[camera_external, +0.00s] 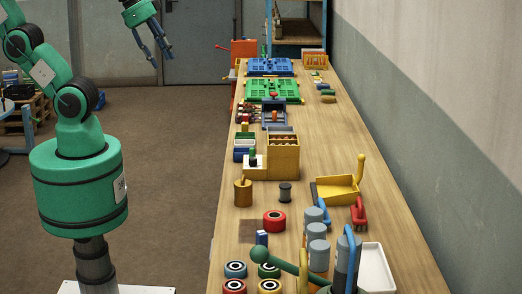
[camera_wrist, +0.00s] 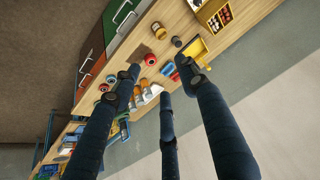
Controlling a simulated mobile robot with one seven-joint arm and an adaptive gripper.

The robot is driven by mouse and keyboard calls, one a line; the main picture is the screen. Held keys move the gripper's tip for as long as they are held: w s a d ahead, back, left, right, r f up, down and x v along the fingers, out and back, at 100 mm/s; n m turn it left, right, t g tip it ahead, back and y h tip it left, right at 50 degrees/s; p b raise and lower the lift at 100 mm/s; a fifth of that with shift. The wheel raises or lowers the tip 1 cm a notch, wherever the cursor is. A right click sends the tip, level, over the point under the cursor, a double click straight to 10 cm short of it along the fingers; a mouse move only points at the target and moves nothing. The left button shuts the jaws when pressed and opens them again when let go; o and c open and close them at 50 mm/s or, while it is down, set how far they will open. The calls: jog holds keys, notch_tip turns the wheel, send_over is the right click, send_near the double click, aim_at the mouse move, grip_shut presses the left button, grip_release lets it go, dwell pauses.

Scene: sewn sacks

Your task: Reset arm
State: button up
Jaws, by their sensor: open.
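My gripper (camera_external: 161,48) hangs in the air at the upper left of the external view, left of the long bench. Its dark fingers are spread apart with nothing between them. In the wrist view the fingers of my gripper (camera_wrist: 160,82) are also open and empty, with the bench top far beyond them. My green arm reaches up from its base at the left and out of the top of the picture, then back down to the gripper.
The wooden bench (camera_external: 360,195) runs along the wall. It bears a yellow dustpan (camera_external: 337,190), a red roll (camera_external: 274,221), grey cylinders (camera_external: 318,255), a white tray (camera_external: 376,268), a green case (camera_external: 272,89) and a blue case (camera_external: 270,66). The floor left of it is open.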

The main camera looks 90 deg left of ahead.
jog(key=shift+s+a+n, duration=0.15)
jog(key=shift+s+n, duration=0.25)
jog(key=shift+s, duration=0.05)
jog(key=shift+f, duration=0.1)
notch_tip(320, 180, down, 8)
jog(key=b, duration=0.8)
